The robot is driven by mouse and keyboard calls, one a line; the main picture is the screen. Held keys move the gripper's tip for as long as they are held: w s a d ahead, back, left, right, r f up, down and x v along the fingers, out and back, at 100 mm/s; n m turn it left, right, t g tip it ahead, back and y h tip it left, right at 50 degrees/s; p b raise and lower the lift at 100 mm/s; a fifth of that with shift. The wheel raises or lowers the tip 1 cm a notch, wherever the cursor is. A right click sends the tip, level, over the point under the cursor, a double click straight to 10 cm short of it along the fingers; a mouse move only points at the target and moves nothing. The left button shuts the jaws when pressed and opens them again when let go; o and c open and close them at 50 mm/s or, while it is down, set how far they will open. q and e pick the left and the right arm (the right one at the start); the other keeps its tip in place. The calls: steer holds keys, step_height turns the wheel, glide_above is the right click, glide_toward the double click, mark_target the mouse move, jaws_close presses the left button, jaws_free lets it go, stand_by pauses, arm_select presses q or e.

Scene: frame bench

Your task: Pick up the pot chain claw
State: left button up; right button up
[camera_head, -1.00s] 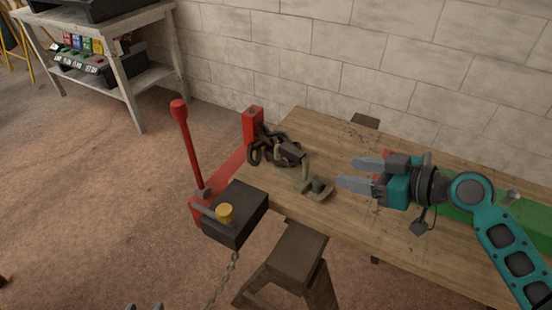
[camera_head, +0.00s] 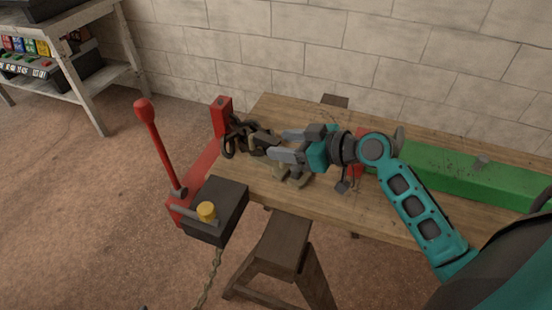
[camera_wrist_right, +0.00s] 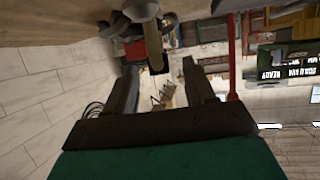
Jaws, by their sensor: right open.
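The pot chain claw is a dark chain (camera_head: 238,138) with a tan, hook-like metal piece (camera_head: 283,171) at the left end of the wooden bench. My right gripper (camera_head: 278,145) is open and reaches over the claw from the right, hiding part of it. In the right wrist view, a tan bar (camera_wrist_right: 152,42) of it shows beyond and between the tips of the two open fingers (camera_wrist_right: 160,68). Dark chain links show at the top of that view. I cannot tell whether the fingers touch it. My left gripper is not in view.
A red post (camera_head: 222,117) stands beside the chain, and a red lever (camera_head: 160,147) rises by a dark box (camera_head: 216,210) with a yellow knob. A green beam (camera_head: 455,172) lies along the right of the wooden bench (camera_head: 365,213). A block wall stands behind.

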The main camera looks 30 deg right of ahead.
mark_target(277, 142)
steer(key=x, duration=0.4)
steer(key=shift+w+a, duration=0.1)
steer(key=shift+w, duration=0.3)
jaws_close()
stand_by(0.8)
steer(key=shift+r, duration=0.15)
